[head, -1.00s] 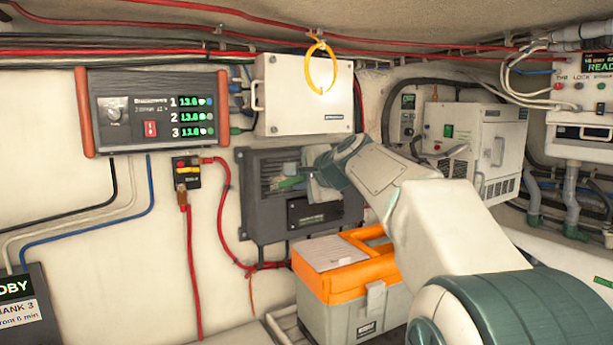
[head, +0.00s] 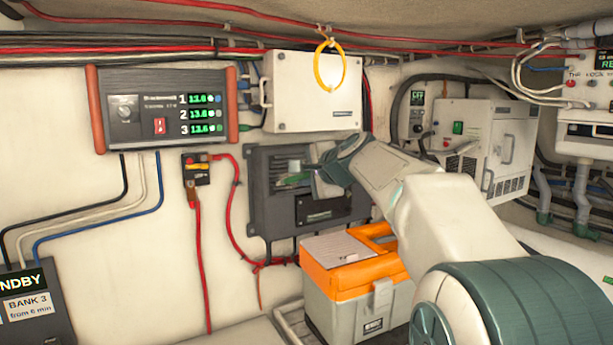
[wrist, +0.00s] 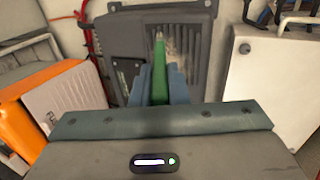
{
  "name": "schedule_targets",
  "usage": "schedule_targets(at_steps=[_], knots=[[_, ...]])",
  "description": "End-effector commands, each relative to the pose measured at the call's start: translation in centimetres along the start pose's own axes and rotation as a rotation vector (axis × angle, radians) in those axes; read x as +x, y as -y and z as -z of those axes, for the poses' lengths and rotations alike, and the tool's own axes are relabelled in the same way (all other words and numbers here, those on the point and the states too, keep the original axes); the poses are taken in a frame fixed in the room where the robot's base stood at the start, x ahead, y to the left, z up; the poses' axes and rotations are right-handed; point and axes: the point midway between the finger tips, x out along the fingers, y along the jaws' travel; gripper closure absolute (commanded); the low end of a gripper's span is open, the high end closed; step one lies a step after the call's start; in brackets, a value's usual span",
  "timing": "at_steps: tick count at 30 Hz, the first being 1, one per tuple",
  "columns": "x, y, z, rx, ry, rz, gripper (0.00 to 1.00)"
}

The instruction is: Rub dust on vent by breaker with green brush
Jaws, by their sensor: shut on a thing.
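My gripper (head: 314,181) is shut on the green brush (head: 291,180) in front of the dark grey vent (head: 273,218) on the wall. In the wrist view the green brush (wrist: 159,78) stands between the fingers (wrist: 158,88), its tip over the slats of the vent (wrist: 200,45). A pale, dusty-looking patch (wrist: 174,45) lies beside the tip. I cannot tell whether the bristles touch the slats. The breaker (head: 196,169), a small black block with red and yellow parts, sits on the wall left of the vent. My gripper hides part of the vent.
A grey toolbox with an orange lid (head: 340,283) stands below the vent. A white box (head: 312,95) with a yellow ring (head: 330,65) hangs above it. Red cables (head: 228,215) run between breaker and vent. A white unit (head: 475,140) is to the right.

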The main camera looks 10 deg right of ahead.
Motion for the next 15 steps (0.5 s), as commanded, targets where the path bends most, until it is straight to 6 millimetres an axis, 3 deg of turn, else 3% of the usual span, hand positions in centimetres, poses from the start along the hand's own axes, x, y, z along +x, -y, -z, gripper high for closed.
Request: schedule_targets(at_steps=[15], knots=[[0.98,0.46,-0.04,0.000,0.001,0.000,1.00]])
